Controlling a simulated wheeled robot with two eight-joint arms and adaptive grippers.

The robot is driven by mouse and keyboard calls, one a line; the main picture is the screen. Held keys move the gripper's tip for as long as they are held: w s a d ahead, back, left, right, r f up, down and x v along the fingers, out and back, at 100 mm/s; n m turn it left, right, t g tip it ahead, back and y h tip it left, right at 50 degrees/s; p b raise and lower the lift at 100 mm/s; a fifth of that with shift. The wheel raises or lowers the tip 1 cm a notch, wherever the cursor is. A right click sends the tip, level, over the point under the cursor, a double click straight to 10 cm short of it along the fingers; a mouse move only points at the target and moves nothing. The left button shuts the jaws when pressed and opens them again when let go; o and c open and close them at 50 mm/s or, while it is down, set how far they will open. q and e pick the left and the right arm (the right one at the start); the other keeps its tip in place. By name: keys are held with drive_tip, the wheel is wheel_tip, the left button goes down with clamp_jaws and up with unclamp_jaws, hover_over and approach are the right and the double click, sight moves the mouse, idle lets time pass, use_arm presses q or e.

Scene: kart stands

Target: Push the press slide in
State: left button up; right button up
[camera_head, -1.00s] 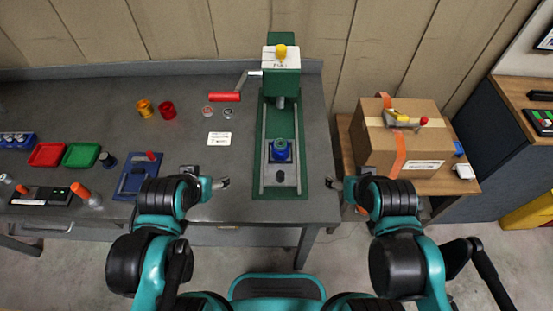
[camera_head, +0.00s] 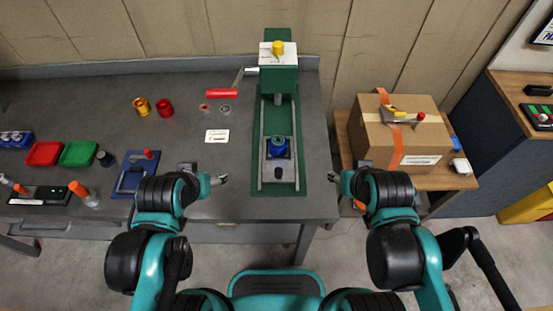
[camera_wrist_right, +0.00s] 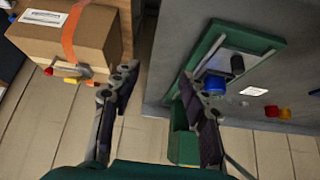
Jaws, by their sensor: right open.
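The green press (camera_head: 280,80) stands at the table's right end. Its grey slide (camera_head: 279,174) is pulled out toward me on the green base, in front of the press head. A blue part (camera_head: 278,147) sits upright on the slide; it also shows in the right wrist view (camera_wrist_right: 214,84). My right gripper (camera_head: 337,178) is open and empty, just off the table's right edge, apart from the slide; its fingers spread in the right wrist view (camera_wrist_right: 157,78). My left gripper (camera_head: 219,180) is over the table's front, left of the slide; its jaws are too small to read.
A white card (camera_head: 217,136) lies left of the base. A cardboard box (camera_head: 399,135) stands on a side table at the right. Cups, trays and a blue fixture (camera_head: 134,174) occupy the table's left.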

drive_tip(key=w+a+r+m+g+p, duration=0.25)
drive_tip(key=w+a+m, duration=0.2)
drive_tip(key=a, duration=0.25)
drive_tip(key=m+g+p, duration=0.3)
drive_tip(key=m+g, duration=0.1)
hover_over(279, 170)
drive_tip(key=f, duration=0.4)
drive_tip(key=shift+d, duration=0.2)
drive_tip(key=shift+w+a+f+g, duration=0.1)
drive_tip(key=shift+a+f+g, duration=0.05)
drive_tip(key=shift+a+g, duration=0.1)
drive_tip(key=shift+f+b, duration=0.35)
wheel_tip(279, 170, down, 7)
drive_tip(key=shift+f+b, duration=0.1)
drive_tip(key=shift+b, duration=1.05)
drive_tip(key=shift+c, duration=0.4)
clamp_jaws()
